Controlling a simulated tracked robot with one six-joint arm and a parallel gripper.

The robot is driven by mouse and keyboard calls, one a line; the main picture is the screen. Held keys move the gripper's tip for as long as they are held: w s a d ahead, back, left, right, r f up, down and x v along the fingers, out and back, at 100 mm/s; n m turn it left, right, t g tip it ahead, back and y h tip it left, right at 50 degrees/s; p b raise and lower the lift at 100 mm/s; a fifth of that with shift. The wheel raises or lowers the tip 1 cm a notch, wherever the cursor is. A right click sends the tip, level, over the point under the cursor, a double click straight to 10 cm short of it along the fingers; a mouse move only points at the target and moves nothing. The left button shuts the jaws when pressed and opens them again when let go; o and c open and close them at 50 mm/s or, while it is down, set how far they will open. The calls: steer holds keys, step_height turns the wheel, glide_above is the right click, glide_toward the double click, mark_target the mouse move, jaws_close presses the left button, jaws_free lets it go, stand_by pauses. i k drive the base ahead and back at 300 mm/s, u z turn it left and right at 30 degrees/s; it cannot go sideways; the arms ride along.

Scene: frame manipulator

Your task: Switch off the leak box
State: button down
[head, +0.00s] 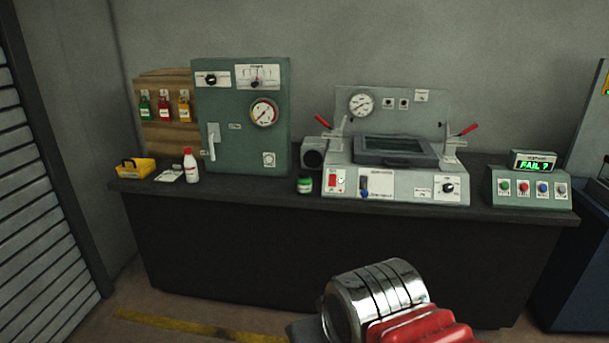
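A small green-grey box (530,188) stands at the right end of the bench. Its raised display (533,162) reads "FAIL ?" in green letters. I cannot read which unit is labelled as the leak box. My chrome-and-red arm part shows at the bottom; my gripper's fingers are not visible.
A green cabinet (240,118) with a gauge and lever stands left on the dark bench (340,262). Near it are a yellow box (136,168), a white red-capped bottle (190,166), a green jar (305,185) and a wooden rack (165,137). A dark blue unit (575,265) stands right.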

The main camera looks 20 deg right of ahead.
mark_target(332, 178)
steer(key=u, duration=0.6)
steer(key=i, duration=1.75)
steer(key=z, duration=0.4)
steer(key=i, duration=0.65)
steer(key=z, duration=0.9)
steer(key=i, duration=0.45)
steer(key=z, duration=0.3)
